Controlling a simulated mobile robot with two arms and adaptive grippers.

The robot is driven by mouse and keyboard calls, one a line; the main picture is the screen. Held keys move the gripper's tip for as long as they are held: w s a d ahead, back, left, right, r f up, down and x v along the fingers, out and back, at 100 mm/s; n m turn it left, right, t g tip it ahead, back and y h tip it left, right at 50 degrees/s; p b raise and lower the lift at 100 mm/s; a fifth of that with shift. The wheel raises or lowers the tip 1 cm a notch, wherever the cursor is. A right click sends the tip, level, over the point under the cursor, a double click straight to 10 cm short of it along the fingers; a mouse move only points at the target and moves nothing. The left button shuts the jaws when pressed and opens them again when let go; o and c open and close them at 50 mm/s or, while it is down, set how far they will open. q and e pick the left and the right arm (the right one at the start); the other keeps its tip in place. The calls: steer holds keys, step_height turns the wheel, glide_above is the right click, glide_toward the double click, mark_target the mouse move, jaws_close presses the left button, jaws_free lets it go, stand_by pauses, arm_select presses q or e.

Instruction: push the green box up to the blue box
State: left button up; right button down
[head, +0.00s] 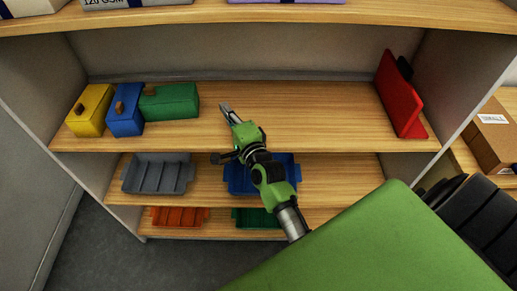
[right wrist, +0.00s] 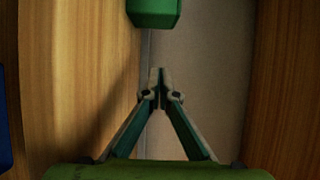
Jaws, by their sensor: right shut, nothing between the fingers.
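The green box (head: 170,102) stands on the upper wooden shelf, its left end right up against or very near the blue box (head: 125,114). Whether they touch I cannot tell. In the right wrist view the shut fingertips (right wrist: 159,76) point towards the green box (right wrist: 154,12), which is cut off by the top edge. My left gripper is not in view.
A yellow box (head: 91,110) stands left of the blue box. A red panel (head: 398,96) stands at the shelf's right end. The shelf is clear between my gripper and that panel. Grey (head: 158,175) and blue (head: 238,178) trays sit on the shelf below.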

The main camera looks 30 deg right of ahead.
steer(key=s, duration=0.2)
steer(key=s+a, duration=0.1)
steer(key=s, duration=0.1)
steer(key=shift+s+a+f+b, duration=0.2)
steer(key=shift+b, duration=0.1)
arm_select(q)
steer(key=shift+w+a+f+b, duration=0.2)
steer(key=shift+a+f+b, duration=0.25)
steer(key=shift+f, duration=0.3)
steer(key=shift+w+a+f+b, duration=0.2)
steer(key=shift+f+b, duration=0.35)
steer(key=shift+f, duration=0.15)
arm_select(e)
steer(key=s, duration=1.2)
steer(key=shift+s+a+r, duration=0.15)
steer(key=shift+s+r, duration=0.05)
steer(key=shift+s, duration=0.1)
